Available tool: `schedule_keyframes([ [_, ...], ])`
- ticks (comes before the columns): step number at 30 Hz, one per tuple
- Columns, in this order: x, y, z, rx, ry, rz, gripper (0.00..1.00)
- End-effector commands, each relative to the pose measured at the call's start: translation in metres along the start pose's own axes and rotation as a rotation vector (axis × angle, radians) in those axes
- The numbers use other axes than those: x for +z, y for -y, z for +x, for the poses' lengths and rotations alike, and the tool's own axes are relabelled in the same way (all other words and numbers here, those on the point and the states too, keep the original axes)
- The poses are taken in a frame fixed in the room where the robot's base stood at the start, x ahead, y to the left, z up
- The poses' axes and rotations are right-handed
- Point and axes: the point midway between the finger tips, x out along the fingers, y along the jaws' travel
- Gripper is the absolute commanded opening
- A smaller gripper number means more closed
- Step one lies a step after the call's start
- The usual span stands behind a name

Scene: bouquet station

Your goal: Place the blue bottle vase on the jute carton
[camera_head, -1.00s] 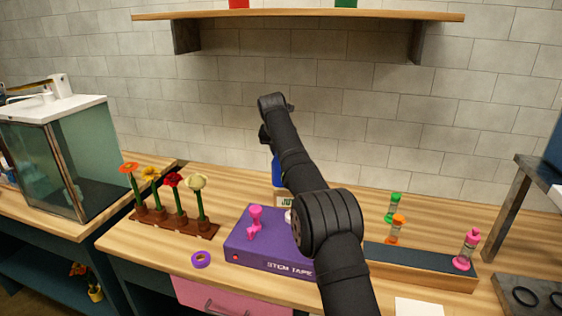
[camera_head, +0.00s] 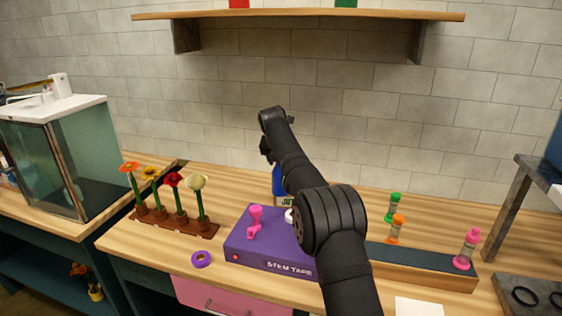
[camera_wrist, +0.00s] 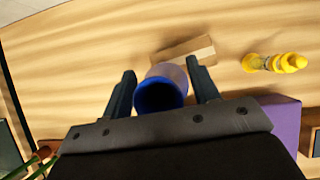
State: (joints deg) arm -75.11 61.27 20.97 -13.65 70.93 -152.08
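The blue bottle vase (camera_head: 277,181) is upright below my gripper in the head view, partly hidden by my arm. In the wrist view I look down on the dark blue mouth of the vase (camera_wrist: 160,95), between the two fingers of my gripper (camera_wrist: 161,82). The gripper appears shut on it. In the wrist view the carton (camera_wrist: 184,48) lies just beyond the vase. I cannot tell whether the vase touches the carton's top.
The purple stem tape box (camera_head: 262,245) stands in front, with a pink item (camera_head: 255,219) on top. A rack of flowers (camera_head: 176,226) is at left. Green (camera_head: 394,207), orange (camera_head: 396,228) and pink (camera_head: 467,249) bottles stand at right. A yellow bottle (camera_wrist: 275,63) stands near the carton.

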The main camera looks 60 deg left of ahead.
Motion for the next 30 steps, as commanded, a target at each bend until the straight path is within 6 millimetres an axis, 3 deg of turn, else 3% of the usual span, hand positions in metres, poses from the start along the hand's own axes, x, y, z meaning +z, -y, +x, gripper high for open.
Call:
schedule_keyframes([
  [8, 0.002, 0.0, -0.012, 0.001, 0.002, 0.0, 0.55],
  [21, 0.002, 0.0, -0.099, 0.001, 0.002, 0.0, 0.55],
  [30, 0.001, 0.0, -0.122, 0.0, 0.0, 0.0, 0.55],
])
